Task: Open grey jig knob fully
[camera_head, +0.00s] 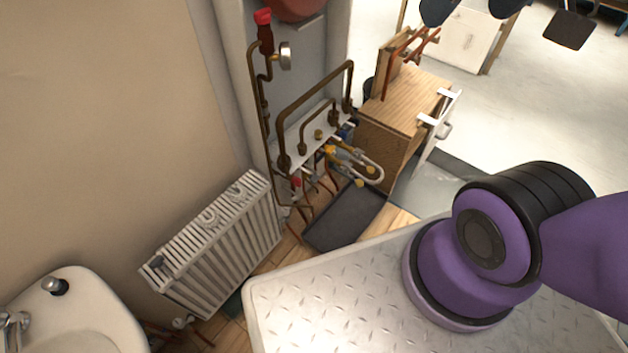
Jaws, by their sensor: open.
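I cannot pick out a grey jig knob for certain. A pipe assembly with brass-coloured pipes (313,92) and a pale plate (290,133) is mounted in the wall recess. Small yellow and red fittings (331,151) cluster below it, too small to tell apart. A red-topped valve (263,17) and a round gauge (286,56) are above left. A wooden stand (411,97) with copper pipes (404,58) is to the right. My purple and black arm shows at the right, but my gripper is out of view.
A dark tray (345,217) lies on the floor below the pipes. A white radiator (215,243) stands at the left wall, with a washbasin (75,315) at lower left. My ribbed metal platform fills the lower middle. Open floor (385,15) lies behind the stand.

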